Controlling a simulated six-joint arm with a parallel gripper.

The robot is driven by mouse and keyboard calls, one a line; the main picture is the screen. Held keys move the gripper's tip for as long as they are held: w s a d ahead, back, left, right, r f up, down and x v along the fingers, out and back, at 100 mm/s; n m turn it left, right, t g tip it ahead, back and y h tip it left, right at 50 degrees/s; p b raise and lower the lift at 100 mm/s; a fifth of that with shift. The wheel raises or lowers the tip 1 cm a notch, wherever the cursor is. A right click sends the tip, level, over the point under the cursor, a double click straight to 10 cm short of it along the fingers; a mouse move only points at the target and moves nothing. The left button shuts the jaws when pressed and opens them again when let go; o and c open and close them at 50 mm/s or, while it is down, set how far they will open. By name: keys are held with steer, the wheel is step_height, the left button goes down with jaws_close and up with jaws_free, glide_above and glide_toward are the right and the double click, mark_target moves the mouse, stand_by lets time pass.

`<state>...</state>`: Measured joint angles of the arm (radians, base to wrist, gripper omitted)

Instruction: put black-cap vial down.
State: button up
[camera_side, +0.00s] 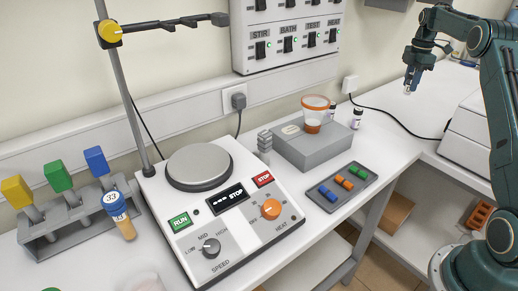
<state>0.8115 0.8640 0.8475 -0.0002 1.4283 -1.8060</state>
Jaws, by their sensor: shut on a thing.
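My gripper (411,80) is at the upper right, pointing down above the white bench, well away from the stirrer. It is shut on a small vial (407,90), whose pale lower end shows below the fingers. Its cap is hidden by the gripper, and I cannot tell whether its base touches the bench. Two small vials stand on the bench behind the grey block: one with a dark cap (357,118) and one partly hidden (333,109) behind the orange-rimmed cup (314,113).
The grey block (318,150) carries the cup. A tray (360,180) with coloured pieces lies in front. The hotplate stirrer (200,168) and a rack (75,220) with coloured-top tools are left. A black cable (395,121) crosses the bench near my gripper. Bench between cable and wall is clear.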

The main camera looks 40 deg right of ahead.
steer(key=s+d+f+m, duration=0.4)
steer(key=d+f, duration=0.3)
steer(key=d, duration=0.3)
steer(key=shift+s+d+f+m, duration=0.3)
steer(key=shift+s+d, duration=0.1)
steer(key=shift+s, duration=0.3)
steer(key=shift+f, duration=0.1)
steer(key=shift+f, duration=3.85)
steer(key=shift+f, duration=0.2)
steer(key=o, duration=1)
steer(key=shift+c, duration=0.2)
steer(key=shift+r, duration=0.15)
